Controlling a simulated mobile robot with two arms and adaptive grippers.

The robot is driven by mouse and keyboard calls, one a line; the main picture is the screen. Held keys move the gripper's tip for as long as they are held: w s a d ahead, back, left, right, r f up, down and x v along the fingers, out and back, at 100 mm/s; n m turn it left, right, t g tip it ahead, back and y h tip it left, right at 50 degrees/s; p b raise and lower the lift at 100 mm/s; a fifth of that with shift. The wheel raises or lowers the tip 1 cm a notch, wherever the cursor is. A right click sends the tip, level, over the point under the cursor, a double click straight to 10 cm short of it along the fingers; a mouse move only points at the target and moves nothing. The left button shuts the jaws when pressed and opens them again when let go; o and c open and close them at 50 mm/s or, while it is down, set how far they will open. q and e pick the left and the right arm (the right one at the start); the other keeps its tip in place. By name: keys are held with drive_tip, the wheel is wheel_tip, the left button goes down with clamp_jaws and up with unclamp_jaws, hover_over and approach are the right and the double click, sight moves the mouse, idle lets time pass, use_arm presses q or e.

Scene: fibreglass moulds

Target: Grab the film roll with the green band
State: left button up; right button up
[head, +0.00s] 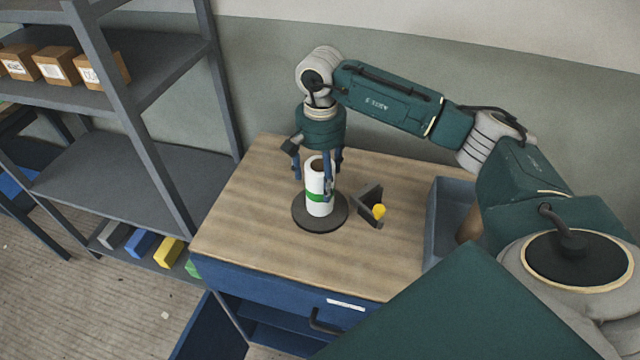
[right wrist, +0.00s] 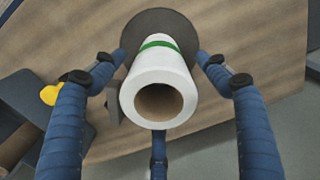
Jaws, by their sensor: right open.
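The film roll with the green band (head: 319,203) is white with a brown core. It stands upright on a round dark base (head: 302,222) on the wooden tabletop. My right gripper (head: 322,180) points down from above, with its blue fingers around the roll. In the right wrist view the roll (right wrist: 160,75) shows end-on, with its open core toward the camera. The fingers of the right gripper (right wrist: 158,100) are spread around it, with gaps visible at the sides. My left gripper is not in view.
A dark bracket with a yellow knob (head: 379,211) stands just right of the base. A grey-blue bin (head: 436,222) with a brown roll sits at the tabletop's right. A grey shelf rack (head: 90,170) with boxes stands at the left. The tabletop (head: 250,215) left of the base is clear.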

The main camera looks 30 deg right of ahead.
drive_tip(key=f+p, duration=0.1)
drive_tip(key=f, duration=0.1)
drive_tip(key=f+p, duration=0.2)
drive_tip(key=shift+s+a+f, duration=0.15)
drive_tip(key=shift+a, duration=0.05)
drive_tip(key=shift+f, duration=0.45)
drive_tip(key=c, duration=1.8)
clamp_jaws()
drive_tip(key=shift+r, duration=0.15)
